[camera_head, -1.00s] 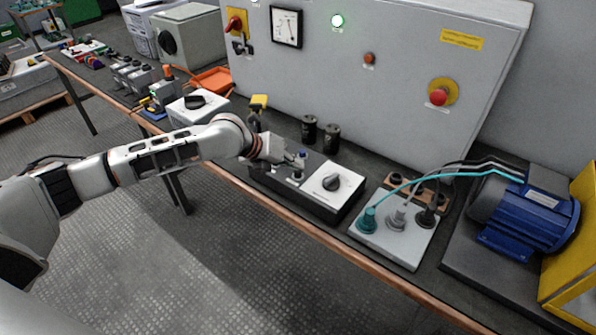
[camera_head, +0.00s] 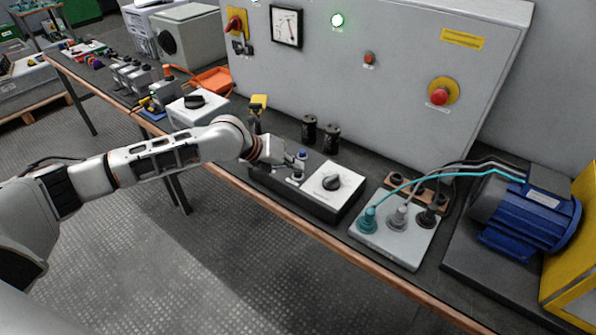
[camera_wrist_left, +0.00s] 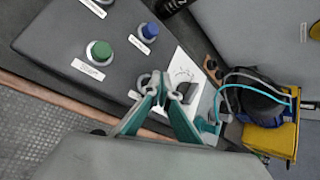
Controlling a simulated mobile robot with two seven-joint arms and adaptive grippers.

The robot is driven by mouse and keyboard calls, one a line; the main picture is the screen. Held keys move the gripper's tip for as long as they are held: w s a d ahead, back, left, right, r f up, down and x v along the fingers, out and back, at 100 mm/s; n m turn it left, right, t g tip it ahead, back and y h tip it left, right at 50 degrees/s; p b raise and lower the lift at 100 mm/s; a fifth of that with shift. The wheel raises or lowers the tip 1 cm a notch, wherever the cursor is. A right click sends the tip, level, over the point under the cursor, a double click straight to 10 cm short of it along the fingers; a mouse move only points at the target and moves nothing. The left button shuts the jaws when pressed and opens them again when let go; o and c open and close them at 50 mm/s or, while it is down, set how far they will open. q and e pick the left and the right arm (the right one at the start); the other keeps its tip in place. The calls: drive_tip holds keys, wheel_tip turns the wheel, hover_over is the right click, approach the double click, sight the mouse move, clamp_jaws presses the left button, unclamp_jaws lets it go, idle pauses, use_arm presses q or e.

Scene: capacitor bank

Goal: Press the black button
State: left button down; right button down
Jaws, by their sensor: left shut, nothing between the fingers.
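My left gripper (camera_head: 293,164) is over the dark button box (camera_head: 308,206) on the bench. In the left wrist view its teal fingers (camera_wrist_left: 163,88) are shut with nothing between them. Their tips overlap a grey-ringed button (camera_wrist_left: 144,83) with a white label beside it. The cap of that button is mostly hidden, so I cannot tell its colour or whether the tips touch it. A green button (camera_wrist_left: 99,52) and a blue button (camera_wrist_left: 148,31) are clear of the fingers. My right gripper is not in view.
A white panel with a black knob (camera_head: 331,183) is beside the buttons. Two black cylinders (camera_head: 331,138) stand behind. A socket plate (camera_head: 405,252) with cables and a blue motor (camera_head: 528,215) are to the right. The grey cabinet (camera_head: 400,30) rises behind the bench.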

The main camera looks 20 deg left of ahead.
sight(296, 173)
use_arm(q)
drive_tip(key=shift+f+b, duration=0.3)
drive_tip(key=shift+f, duration=0.4)
idle(0.5)
drive_tip(key=shift+r, duration=0.15)
drive_tip(key=shift+r+p, duration=1.05)
drive_tip(key=shift+r, duration=0.25)
drive_tip(key=shift+r+p, duration=0.6)
drive_tip(key=shift+r, duration=0.1)
wheel_tip(296, 173, up, 4)
drive_tip(key=p, duration=0.3)
drive_tip(key=shift+f+p, duration=0.1)
drive_tip(key=shift+p, duration=0.2)
drive_tip(key=shift+f, duration=0.1)
